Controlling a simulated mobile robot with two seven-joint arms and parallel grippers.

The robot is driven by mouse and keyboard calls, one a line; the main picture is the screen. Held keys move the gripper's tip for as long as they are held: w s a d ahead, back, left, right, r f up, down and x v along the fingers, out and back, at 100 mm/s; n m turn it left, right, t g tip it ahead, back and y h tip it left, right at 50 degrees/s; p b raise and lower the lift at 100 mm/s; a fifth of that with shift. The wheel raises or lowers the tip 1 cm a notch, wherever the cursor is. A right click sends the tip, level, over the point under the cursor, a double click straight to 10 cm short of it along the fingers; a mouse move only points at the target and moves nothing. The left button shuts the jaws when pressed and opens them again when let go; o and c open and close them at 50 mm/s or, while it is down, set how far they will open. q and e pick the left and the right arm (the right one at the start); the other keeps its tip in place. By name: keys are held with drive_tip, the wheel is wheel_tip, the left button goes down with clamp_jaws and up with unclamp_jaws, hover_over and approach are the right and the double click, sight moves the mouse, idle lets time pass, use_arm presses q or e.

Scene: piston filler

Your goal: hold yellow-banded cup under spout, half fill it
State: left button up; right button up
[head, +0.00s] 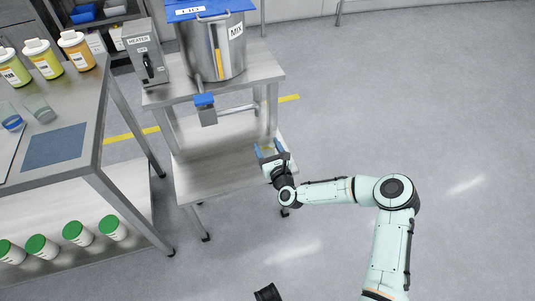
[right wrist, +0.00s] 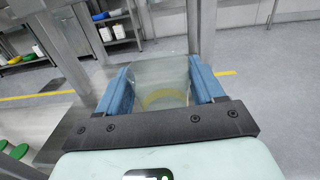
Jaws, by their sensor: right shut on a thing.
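The yellow-banded cup (right wrist: 158,72) is clear and sits between the blue fingers of my right gripper (right wrist: 160,90) in the right wrist view. Its yellow band (right wrist: 165,99) shows low on the cup; no fill can be made out. In the head view my right gripper (head: 269,149) is shut on the cup over the right part of the stand's lower shelf. The blue-topped spout (head: 206,108) hangs below the steel tank (head: 212,48). The gripper and cup are to the right of the spout and nearer the front, apart from it.
The stand's lower shelf (head: 195,178) is bare. A grey heater box (head: 146,55) stands left of the tank. The left table (head: 85,100) holds several jars, clear cups and a blue mat (head: 54,146). Green-capped bottles (head: 75,232) stand below. The floor at right is clear.

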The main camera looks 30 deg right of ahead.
sight(269, 153)
use_arm(q)
drive_tip(key=w+a+f+t+b, duration=0.1)
drive_tip(key=w+a+f+b, duration=0.1)
drive_tip(key=w+f, duration=0.15)
drive_tip(key=s+f+g+b, duration=0.2)
drive_tip(key=s+f+b, duration=0.1)
drive_tip(key=s+f, duration=0.1)
drive_tip(key=shift+s+a+f+n, duration=0.25)
drive_tip(key=shift+s+a+n, duration=0.2)
drive_tip(key=shift+s, duration=0.45)
use_arm(e)
drive_tip(key=w+d, duration=0.2)
drive_tip(key=w, duration=0.7)
drive_tip(key=shift+w+d+r, duration=0.15)
drive_tip(key=shift+w+r, duration=0.25)
